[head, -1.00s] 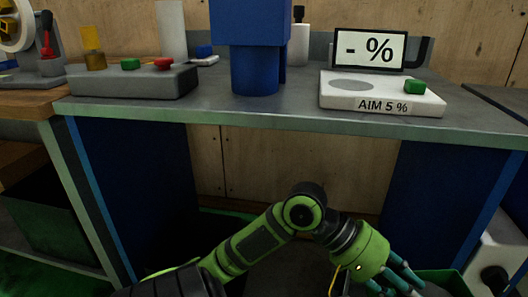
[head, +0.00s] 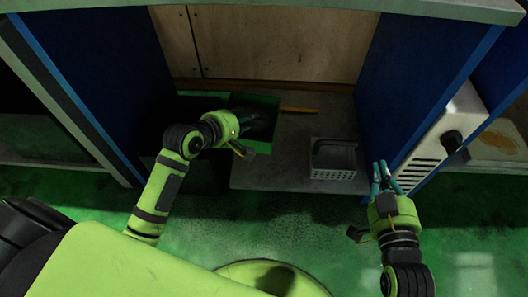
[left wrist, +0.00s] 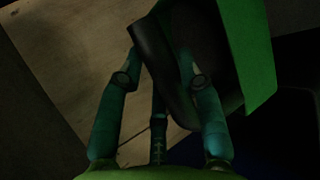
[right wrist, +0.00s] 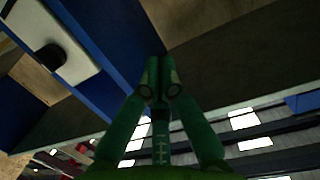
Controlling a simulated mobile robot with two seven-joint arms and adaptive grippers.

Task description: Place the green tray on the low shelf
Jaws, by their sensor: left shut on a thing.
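The green tray (head: 263,138) is under the bench, at the left of the opening. Its back rim and right wall show; its left part is dark and hard to make out. My left gripper (head: 256,122) is at the tray, shut on its dark handle (left wrist: 163,70). The low shelf (head: 270,176) is the grey slab near the floor. I cannot tell whether the tray rests on it or hangs just above. My right gripper (head: 384,172) is empty at the shelf's right front, its fingertips together in the right wrist view (right wrist: 160,82).
A grey perforated basket with a handle (head: 333,160) stands on the shelf's right part. Blue panels (head: 110,75) (head: 425,70) bound the opening, and the bench edge (head: 300,8) runs above. A white unit (head: 440,140) is on the right. Bare shelf lies between tray and basket.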

